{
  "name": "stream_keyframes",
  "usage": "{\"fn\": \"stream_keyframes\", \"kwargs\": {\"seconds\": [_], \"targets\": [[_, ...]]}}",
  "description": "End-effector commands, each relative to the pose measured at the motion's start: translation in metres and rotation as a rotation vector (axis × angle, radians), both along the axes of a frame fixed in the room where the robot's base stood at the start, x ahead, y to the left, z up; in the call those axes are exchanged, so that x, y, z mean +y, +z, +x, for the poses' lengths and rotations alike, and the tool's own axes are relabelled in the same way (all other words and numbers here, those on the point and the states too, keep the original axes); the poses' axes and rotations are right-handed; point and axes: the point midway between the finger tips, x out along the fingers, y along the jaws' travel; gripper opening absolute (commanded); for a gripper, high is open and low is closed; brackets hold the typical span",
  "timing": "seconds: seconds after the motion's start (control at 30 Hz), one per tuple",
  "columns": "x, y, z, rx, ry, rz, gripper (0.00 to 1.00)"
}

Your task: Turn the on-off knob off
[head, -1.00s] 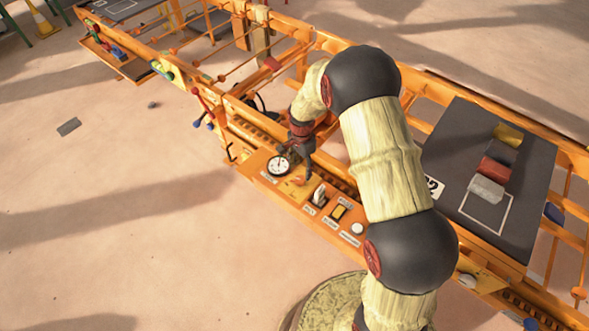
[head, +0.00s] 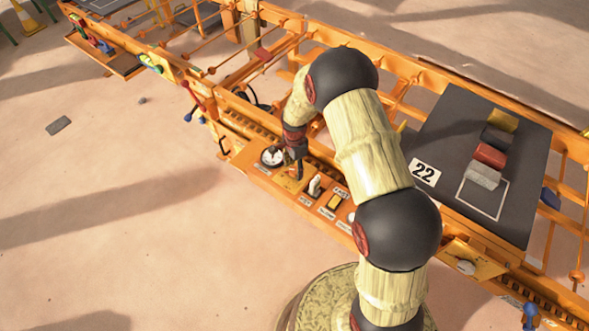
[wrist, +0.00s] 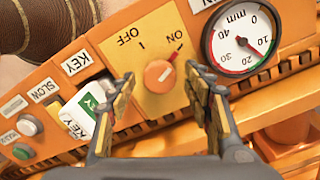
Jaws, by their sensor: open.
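The on-off knob (wrist: 159,76) is a round orange knob on a yellow plate (wrist: 150,45) marked OFF and ON. Its red pointer (wrist: 172,53) points to the ON side in the wrist view. My gripper (wrist: 163,82) is open, with one finger to each side of the knob in the picture. I cannot tell whether either finger touches it. In the head view my gripper (head: 296,160) is over the control panel (head: 262,178), and the knob is hard to make out behind it.
A dial gauge (wrist: 241,40) sits right of the knob in the wrist view. A key switch (wrist: 82,108) and push buttons (wrist: 27,125) lie to its left. A dark board (head: 440,130) with several blocks (head: 490,155) is right of my arm in the head view.

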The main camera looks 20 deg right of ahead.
Motion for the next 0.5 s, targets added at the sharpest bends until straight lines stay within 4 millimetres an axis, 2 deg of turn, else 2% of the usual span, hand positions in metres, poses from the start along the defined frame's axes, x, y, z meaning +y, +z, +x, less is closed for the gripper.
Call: {"fn": "stream_keyframes", "kwargs": {"seconds": [0.23, 0.5], "targets": [[0.0001, -0.0007, 0.0003, -0.001, 0.0, 0.0, 0.5], [0.0, -0.0007, 0.0002, -0.001, 0.0, 0.0, 0.35]]}}
